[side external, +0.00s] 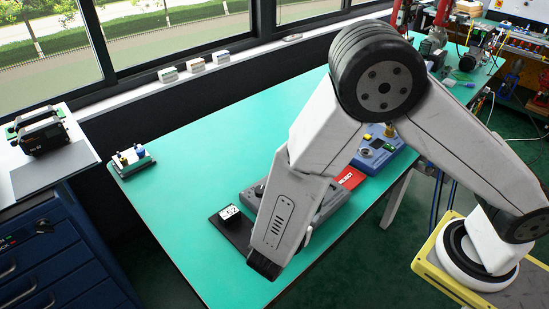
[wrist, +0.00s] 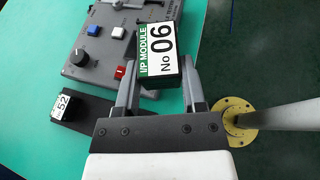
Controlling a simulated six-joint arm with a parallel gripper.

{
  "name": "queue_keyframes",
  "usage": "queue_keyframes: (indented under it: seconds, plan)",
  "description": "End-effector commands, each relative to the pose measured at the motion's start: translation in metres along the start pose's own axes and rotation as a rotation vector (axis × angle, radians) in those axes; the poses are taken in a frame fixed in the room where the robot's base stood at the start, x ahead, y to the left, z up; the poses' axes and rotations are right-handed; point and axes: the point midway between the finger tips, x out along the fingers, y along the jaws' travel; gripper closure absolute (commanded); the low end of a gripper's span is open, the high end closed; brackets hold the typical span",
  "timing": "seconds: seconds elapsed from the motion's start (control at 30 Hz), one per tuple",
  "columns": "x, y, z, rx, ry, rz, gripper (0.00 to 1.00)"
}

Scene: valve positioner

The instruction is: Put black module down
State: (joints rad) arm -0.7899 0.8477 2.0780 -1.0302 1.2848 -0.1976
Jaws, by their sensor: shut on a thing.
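A black module with a white and green label reading "I/P MODULE No 06" (wrist: 160,50) is between the fingers of my gripper (wrist: 160,76) in the wrist view. The gripper is shut on it. The held module is hidden behind my arm in the side view. A second black module marked 52 (side external: 230,212) sits on a flat black pad (side external: 236,236) on the bench. In the wrist view this module (wrist: 66,106) and the pad (wrist: 100,125) lie left of and below the held module, partly under my gripper.
A grey tester with knobs and switches (wrist: 95,65) lies just beyond the pad. A red box (side external: 351,178) and a blue device (side external: 375,155) stand further right. A small holder (side external: 131,162) is at the left edge. The green bench top (side external: 190,200) is clear at left.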

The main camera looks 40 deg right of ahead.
Motion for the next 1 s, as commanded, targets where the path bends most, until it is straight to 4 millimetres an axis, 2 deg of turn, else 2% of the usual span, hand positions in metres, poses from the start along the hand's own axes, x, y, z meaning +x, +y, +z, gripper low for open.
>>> queue_keyframes:
  seconds: [0.1, 0.3, 0.67, 1.0]
  plan:
    - [-0.019, 0.007, -0.011, -0.016, 0.000, 0.041, 1.00]
    - [-0.033, 0.012, -0.020, -0.031, 0.001, 0.070, 1.00]
    - [-0.033, 0.021, -0.024, -0.030, 0.002, 0.070, 1.00]
    - [-0.025, 0.063, -0.042, -0.029, 0.001, 0.069, 1.00]
